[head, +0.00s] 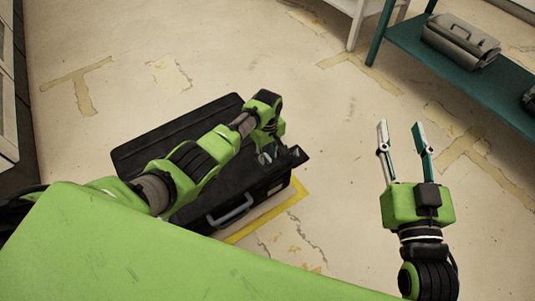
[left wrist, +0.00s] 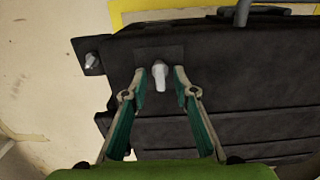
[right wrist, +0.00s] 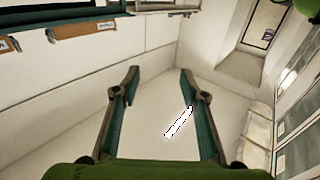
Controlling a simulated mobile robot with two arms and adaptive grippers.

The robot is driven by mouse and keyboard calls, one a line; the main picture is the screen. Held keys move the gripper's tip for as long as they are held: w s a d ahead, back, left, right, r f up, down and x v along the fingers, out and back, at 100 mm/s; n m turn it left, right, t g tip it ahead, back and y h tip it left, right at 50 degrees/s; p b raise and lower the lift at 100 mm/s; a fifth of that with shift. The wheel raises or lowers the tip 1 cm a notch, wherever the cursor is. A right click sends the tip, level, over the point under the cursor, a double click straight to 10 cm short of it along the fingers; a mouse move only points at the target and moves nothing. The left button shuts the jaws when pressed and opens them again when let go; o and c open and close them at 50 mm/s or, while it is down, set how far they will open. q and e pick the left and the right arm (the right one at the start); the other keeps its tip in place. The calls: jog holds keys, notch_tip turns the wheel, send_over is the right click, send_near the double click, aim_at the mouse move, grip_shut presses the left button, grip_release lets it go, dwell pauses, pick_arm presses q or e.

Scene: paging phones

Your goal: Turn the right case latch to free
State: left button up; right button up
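The black case (head: 180,130) lies on the floor in the head view, with its grey handle (head: 231,212) on the near side. My left gripper (head: 265,157) is above the case's right part. In the left wrist view, a pale latch knob (left wrist: 160,76) sits on a dark plate between the left gripper's fingertips (left wrist: 161,74). The fingers stand either side of the knob with small gaps, apparently not touching it. The gripper hides this knob in the head view. My right gripper (head: 401,127) is open and empty over bare floor, right of the case.
A dark tab with a small metal knob (left wrist: 91,62) sticks out beside the latch plate. Yellow floor tape (head: 262,222) borders the case's near right corner. A teal shelf (head: 460,80) with a grey metal box (head: 461,42) stands at the upper right. The floor between is clear.

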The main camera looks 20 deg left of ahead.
pick_arm(q)
grip_shut()
pick_arm(e)
jog(key=shift+f, duration=0.15)
pick_arm(q)
jog(key=m+p, duration=0.2)
jog(key=m, duration=0.4)
jog(key=shift+m, duration=1.5)
jog(key=m, duration=0.2)
jog(key=shift+m, duration=0.4)
jog(key=m, duration=0.3)
jog(key=shift+m+p, duration=0.3)
jog(key=shift+m, duration=1.1)
pick_arm(e)
jog(key=s+d+f+g+h, duration=0.1)
jog(key=s+f+g, duration=0.1)
jog(key=f, duration=0.4)
jog(key=s+d+f+g+h, duration=0.1)
jog(key=s+f+g, duration=0.1)
jog(key=f+g, duration=0.2)
jog(key=shift+s+d+f+g, duration=0.15)
jog(key=shift+d+f+g, duration=0.2)
jog(key=shift+f, duration=0.75)
pick_arm(q)
jog(key=shift+m, duration=0.3)
pick_arm(e)
jog(key=shift+d, duration=0.1)
